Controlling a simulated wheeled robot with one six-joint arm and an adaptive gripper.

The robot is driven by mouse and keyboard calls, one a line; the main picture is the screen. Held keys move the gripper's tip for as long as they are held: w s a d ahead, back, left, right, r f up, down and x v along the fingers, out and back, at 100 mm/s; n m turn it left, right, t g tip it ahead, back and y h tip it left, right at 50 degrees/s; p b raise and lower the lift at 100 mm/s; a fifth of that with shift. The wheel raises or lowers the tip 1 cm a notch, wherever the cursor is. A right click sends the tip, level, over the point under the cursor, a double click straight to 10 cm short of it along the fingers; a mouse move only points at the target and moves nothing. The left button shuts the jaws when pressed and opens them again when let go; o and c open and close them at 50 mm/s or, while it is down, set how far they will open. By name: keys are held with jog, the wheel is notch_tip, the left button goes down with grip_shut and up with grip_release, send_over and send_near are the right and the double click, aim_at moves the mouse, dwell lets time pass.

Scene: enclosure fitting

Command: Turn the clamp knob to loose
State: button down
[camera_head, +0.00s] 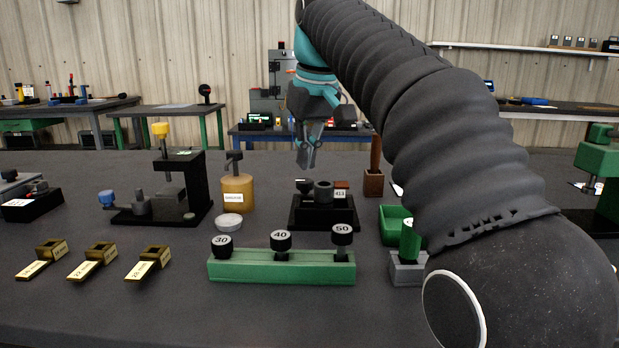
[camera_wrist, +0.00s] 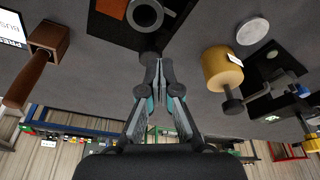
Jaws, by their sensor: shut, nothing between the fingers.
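My gripper (camera_head: 307,158) hangs in the middle of the table, fingers pointing down, shut and empty. Below it stands a black fixture (camera_head: 325,215) with a label reading 411, a grey ring (camera_head: 323,192) and a small dark knob (camera_head: 304,187). In the wrist view my fingertips (camera_wrist: 158,64) are close together at a dark round part (camera_wrist: 150,54) beside the grey ring (camera_wrist: 145,13); they partly hide it, and I cannot tell whether they touch it. No loose or tight marking is readable. A separate black stand at left carries a blue knob (camera_head: 107,198) and a yellow knob (camera_head: 160,130).
A tan cylinder (camera_head: 237,193) with a dark handle stands left of the fixture, and a brown holder (camera_head: 373,182) right of it. In front is a green rack (camera_head: 282,268) with knobs 30, 40 and 50. Brass pieces lie front left. My arm covers the right side.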

aim_at(309, 179)
jog(key=shift+s+d+b+x, duration=0.1)
jog(key=shift+s+b+x, duration=0.05)
jog(key=shift+b+x, duration=0.55)
jog(key=shift+s+d+b+x, duration=0.15)
jog(key=shift+b+x, duration=0.3)
jog(key=shift+x, duration=0.4)
jog(key=shift+s+d+b+x, duration=0.1)
jog(key=shift+s+b+x, duration=0.1)
jog(key=shift+b+x, duration=0.5)
jog(key=shift+f, duration=0.2)
jog(key=shift+w+d+r+p, duration=0.1)
jog(key=shift+w+p, duration=0.05)
jog(key=shift+p, duration=0.35)
jog(key=shift+w+d+p, duration=0.2)
jog(key=shift+d+p, duration=0.35)
jog(key=shift+p, duration=0.5)
jog(key=shift+w+d+p, duration=0.4)
jog(key=shift+p, duration=0.55)
jog(key=shift+s+d, duration=0.1)
